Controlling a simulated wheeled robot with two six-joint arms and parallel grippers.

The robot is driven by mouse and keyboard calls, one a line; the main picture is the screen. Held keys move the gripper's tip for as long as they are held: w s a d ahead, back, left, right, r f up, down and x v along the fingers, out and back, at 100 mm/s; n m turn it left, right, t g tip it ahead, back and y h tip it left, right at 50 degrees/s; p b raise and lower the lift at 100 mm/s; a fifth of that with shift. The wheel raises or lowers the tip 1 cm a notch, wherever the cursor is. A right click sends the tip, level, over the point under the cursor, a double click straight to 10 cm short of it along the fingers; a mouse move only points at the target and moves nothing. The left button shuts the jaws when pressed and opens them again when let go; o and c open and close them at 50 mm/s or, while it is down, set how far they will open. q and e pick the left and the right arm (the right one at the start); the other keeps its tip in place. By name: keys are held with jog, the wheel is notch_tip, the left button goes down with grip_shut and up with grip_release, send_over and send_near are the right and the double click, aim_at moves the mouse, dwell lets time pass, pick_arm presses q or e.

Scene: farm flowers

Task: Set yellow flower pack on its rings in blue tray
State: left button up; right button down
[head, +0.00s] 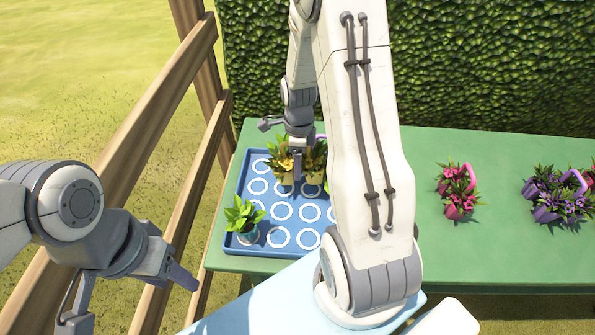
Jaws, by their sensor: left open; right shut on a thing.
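The yellow flower pack (281,158) shows pots with yellow blooms and green leaves. It is over the back right part of the blue tray (237,242), which has white rings on its floor. My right gripper (296,158) reaches down from above and is shut on the pack. My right arm hides the pack's right side, and I cannot tell whether the pots touch the tray. My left gripper (132,296) is open and empty at lower left, away from the tray.
Pink (459,198) and purple (553,205) flower packs stand on the green table (491,244) at right. A wooden fence (172,92) runs along the left; a hedge stands behind.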

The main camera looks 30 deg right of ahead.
jog(key=shift+w+a+f, duration=0.1)
jog(key=shift+a+f, duration=0.05)
jog(key=shift+f, duration=2.1)
grip_release()
jog(key=shift+f, duration=0.1)
